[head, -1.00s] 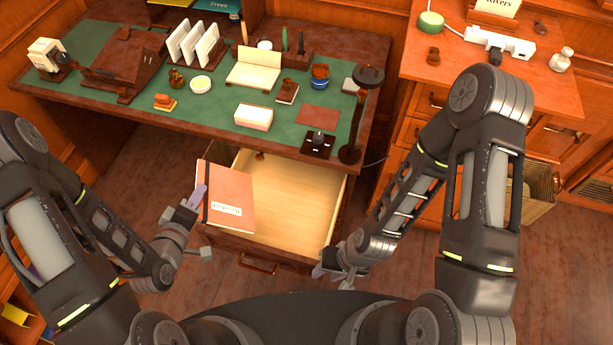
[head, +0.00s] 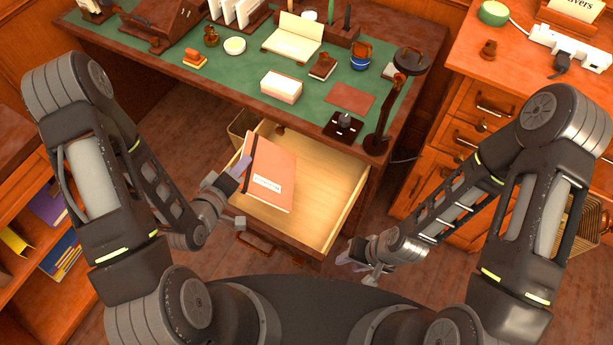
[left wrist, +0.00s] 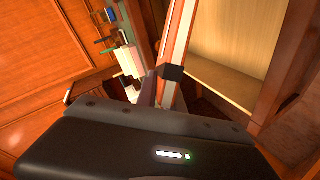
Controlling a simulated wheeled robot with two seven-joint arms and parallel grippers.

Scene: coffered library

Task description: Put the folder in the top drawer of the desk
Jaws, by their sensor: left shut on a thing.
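The orange-brown folder (head: 272,165), with a dark band and a white label, is gripped at its left edge by my left gripper (head: 243,170). It overlaps the left part of the open drawer (head: 325,190) in the head view, and its exact height is hard to judge. The left wrist view shows the folder (left wrist: 180,45) edge-on, with the pale drawer interior (left wrist: 235,50) to its right. The drawer is pulled out beneath the green-topped desk (head: 240,72); the right part of its floor is bare. My right gripper (head: 350,258) is by the drawer's front right corner; its jaw opening is unclear.
A white block (head: 281,88), a dark lamp (head: 380,110) and other desk items stand above the drawer. A wooden cabinet (head: 465,125) with drawers is at the right. A bookshelf (head: 45,225) stands at the left.

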